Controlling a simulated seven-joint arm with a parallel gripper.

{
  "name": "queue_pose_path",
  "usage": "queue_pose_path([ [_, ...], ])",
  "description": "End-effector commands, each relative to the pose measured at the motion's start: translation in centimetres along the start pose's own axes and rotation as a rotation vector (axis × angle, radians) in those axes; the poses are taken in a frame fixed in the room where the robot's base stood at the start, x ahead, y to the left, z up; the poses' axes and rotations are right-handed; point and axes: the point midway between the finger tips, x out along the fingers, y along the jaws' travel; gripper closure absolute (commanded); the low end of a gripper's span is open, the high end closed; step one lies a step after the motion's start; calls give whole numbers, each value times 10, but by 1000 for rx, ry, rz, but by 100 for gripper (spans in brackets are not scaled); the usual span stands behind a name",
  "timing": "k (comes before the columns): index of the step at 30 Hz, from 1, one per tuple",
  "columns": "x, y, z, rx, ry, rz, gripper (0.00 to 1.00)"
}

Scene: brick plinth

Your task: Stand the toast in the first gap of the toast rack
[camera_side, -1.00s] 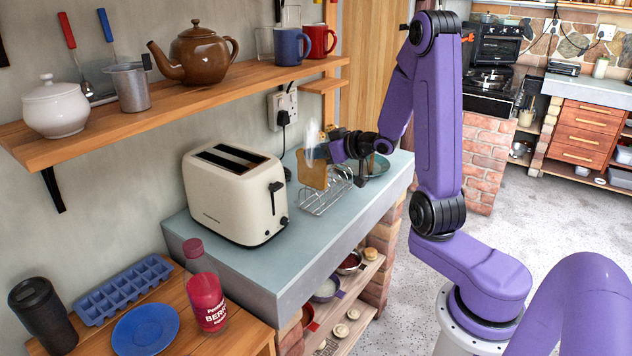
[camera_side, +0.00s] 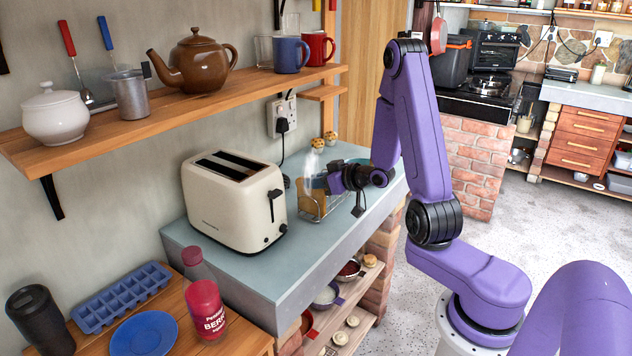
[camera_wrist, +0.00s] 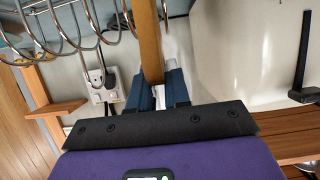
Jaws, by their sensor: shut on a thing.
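The toast (camera_side: 312,194) is a brown slice held upright on the worktop, at the left end of the wire toast rack (camera_side: 332,210). My gripper (camera_side: 326,182) is shut on the toast's upper part. In the wrist view the toast (camera_wrist: 149,42) shows edge-on between my gripper's blue fingers (camera_wrist: 157,92). The rack's wire loops (camera_wrist: 70,25) lie just to its left there, close beside it. The side view shows the toast overlapping the rack's near end. I cannot tell whether its lower edge is between the wires, and its base is partly hidden.
A cream toaster (camera_side: 235,200) stands left of the rack. A wooden shelf (camera_side: 170,108) with teapot and mugs runs along the wall above. A socket with plug (camera_side: 283,118) is behind. The worktop's front strip (camera_side: 290,265) is clear.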

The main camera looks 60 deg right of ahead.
Motion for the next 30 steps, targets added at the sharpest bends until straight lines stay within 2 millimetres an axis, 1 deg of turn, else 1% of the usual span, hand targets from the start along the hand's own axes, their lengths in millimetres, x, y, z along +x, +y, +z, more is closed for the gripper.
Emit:
queue_pose_path([
  [7,1,0,3,1,-1,-1,100],
  [8,1,0,3,1,0,-1,77],
  [9,1,0,3,1,0,-1,64],
  [10,1,0,2,1,0,-1,58],
  [21,0,0,0,-1,0,-1,58],
  [30,-8,0,-1,2,1,0,58],
])
